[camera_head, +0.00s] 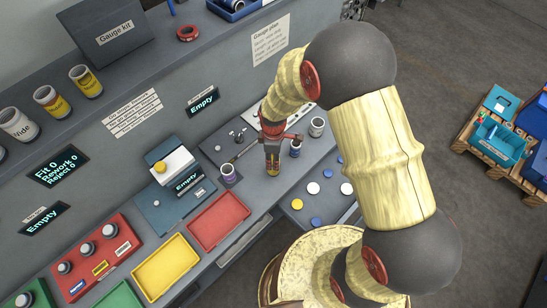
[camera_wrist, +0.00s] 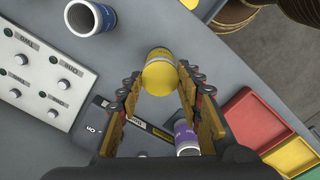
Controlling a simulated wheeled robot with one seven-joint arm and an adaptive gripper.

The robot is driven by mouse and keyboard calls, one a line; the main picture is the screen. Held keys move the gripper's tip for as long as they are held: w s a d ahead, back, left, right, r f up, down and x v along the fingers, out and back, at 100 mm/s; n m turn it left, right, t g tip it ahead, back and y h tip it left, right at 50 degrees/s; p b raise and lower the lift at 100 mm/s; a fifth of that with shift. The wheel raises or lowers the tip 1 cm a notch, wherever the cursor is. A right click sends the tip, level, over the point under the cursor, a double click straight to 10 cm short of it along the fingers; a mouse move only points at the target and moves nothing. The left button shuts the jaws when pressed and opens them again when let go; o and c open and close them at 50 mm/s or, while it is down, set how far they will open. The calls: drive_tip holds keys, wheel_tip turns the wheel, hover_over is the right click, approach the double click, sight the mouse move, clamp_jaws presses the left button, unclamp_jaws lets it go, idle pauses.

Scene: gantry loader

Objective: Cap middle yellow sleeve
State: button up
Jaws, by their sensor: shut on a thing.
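My gripper (camera_head: 272,160) points down over the grey worktop, just behind the drawer of caps. In the wrist view its two fingers are closed on a round yellow cap (camera_wrist: 159,78). Behind the cap shows the side of a yellow sleeve (camera_wrist: 160,53) with a pale band. The cap covers the sleeve's mouth in this view; I cannot tell whether it is fully seated. In the head view the sleeve (camera_head: 272,171) shows yellow below the fingers, mostly hidden by them. A purple-banded sleeve (camera_head: 228,173) stands to the left, and it also shows in the wrist view (camera_wrist: 186,138).
A blue-marked sleeve (camera_head: 296,148) and a larger open sleeve (camera_head: 316,127) stand close on the right. The drawer (camera_head: 300,205) holds white, blue and yellow caps. A red tray (camera_head: 218,220) and yellow tray (camera_head: 166,266) lie at the front left. Display sleeves (camera_head: 52,101) stand on the shelf.

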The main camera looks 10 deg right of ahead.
drive_tip(key=o, duration=0.9)
drive_tip(key=shift+f, duration=0.15)
drive_tip(key=shift+r, duration=0.55)
wheel_tip(320, 180, up, 11)
